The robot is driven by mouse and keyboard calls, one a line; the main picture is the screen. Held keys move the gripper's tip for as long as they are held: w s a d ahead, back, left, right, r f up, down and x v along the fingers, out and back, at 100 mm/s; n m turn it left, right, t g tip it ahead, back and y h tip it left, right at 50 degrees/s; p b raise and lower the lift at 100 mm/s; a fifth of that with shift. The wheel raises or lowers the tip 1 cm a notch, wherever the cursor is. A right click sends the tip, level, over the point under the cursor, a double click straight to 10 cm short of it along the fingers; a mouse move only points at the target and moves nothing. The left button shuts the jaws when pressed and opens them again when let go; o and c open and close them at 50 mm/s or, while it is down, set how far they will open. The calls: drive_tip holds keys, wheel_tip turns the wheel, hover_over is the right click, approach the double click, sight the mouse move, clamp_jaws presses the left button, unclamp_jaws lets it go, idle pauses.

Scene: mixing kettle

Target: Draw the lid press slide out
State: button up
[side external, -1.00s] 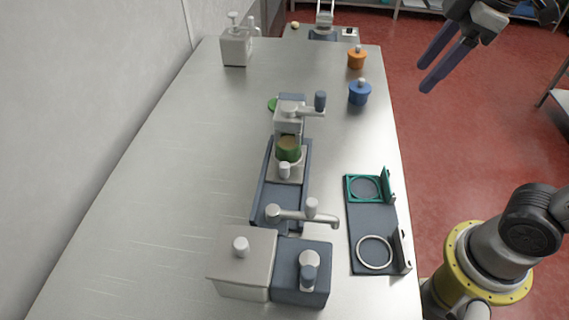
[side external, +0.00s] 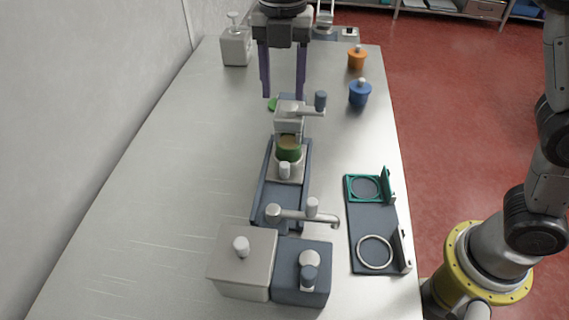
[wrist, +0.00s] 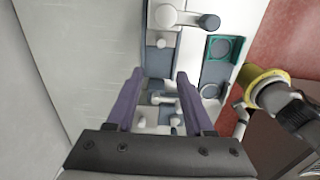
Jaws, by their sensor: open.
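The lid press (side external: 288,112) stands mid-table, a grey head with a dark-knobbed lever; its head also shows at the top of the wrist view (wrist: 164,16). Its slide (side external: 273,172) is a light plate in a dark blue rail (side external: 264,205), with a pale knob (side external: 285,171) at its near end. A green pot (side external: 289,153) with a tan top sits on the slide, at the press head. My gripper (side external: 283,93) is open and empty, fingers pointing down, above and behind the press head in the side view. The knob also shows in the wrist view (wrist: 160,43).
A tap (side external: 305,213) stands in front of the rail, by a grey box (side external: 243,264) and a dark blue box (side external: 302,275). A dark tray with a teal ring frame (side external: 364,188) lies right. Blue (side external: 360,94) and orange (side external: 357,59) pots stand farther back. The table's left is clear.

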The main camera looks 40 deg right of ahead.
sight(285, 164)
wheel_tip(285, 164, down, 20)
drive_tip(key=shift+s+d+r, duration=0.1)
drive_tip(key=shift+r, duration=0.05)
idle(0.6)
drive_tip(key=shift+c, duration=0.3)
clamp_jaws()
drive_tip(key=s+a, duration=0.7)
drive_tip(key=shift+o, duration=0.5)
unclamp_jaws()
drive_tip(key=shift+r, duration=6.9)
